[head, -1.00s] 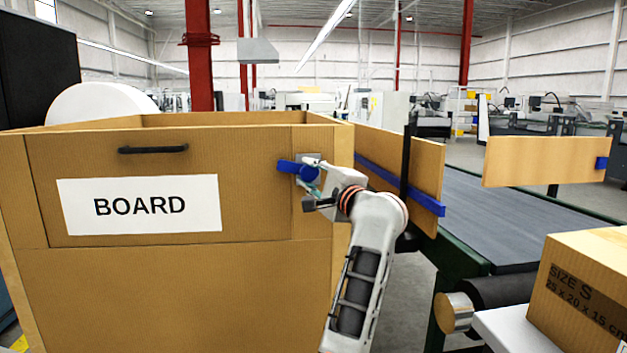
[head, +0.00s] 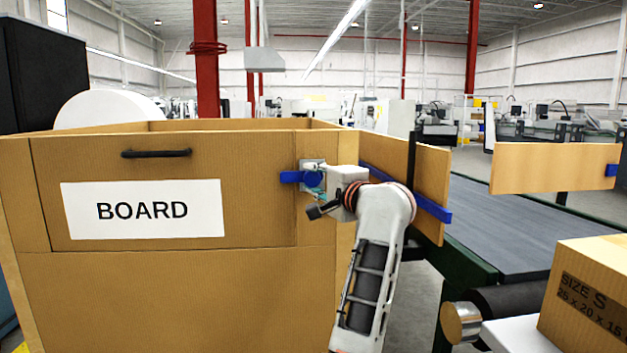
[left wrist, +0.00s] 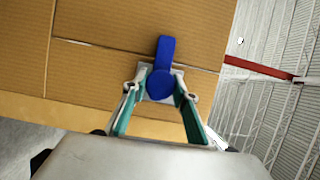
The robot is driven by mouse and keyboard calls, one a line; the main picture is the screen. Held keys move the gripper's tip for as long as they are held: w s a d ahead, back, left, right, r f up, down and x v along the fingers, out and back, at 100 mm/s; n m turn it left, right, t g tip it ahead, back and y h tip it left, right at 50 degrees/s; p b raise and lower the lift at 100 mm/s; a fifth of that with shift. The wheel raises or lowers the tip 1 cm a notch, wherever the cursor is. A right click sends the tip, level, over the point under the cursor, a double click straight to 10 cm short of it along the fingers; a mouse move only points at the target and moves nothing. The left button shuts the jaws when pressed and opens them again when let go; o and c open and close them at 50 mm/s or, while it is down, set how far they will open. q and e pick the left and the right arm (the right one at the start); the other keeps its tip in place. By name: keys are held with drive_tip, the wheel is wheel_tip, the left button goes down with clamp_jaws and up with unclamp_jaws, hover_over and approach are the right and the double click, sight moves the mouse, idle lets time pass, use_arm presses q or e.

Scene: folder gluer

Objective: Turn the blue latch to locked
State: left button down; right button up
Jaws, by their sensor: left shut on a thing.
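The blue latch (head: 290,177) is on the upper right front of the cardboard-brown bin marked BOARD (head: 150,290). Its bar points left, about level, and its end overlaps the edge of the labelled front panel (head: 250,180). My left gripper (head: 318,181) is at the latch, reaching in from the right, and is shut on its round hub. In the left wrist view the latch (left wrist: 165,52) points up, with its hub between the two fingers (left wrist: 160,90). The fingers hide part of the latch's mount in the head view. My right gripper is not in view.
A black handle (head: 156,153) is on the panel above the BOARD label (head: 145,209). A conveyor (head: 490,225) with upright board guides (head: 555,167) runs at right. A SIZE S box (head: 590,295) stands at lower right, near my left arm's side.

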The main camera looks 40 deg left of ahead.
use_arm(q)
drive_tip(key=c, duration=1.6)
unclamp_jaws()
drive_tip(key=shift+r, duration=0.15)
drive_tip(key=shift+c, duration=0.2)
drive_tip(key=shift+o, duration=0.3)
drive_tip(key=v, duration=0.7)
drive_tip(key=shift+d, duration=0.2)
drive_tip(key=shift+s, duration=0.1)
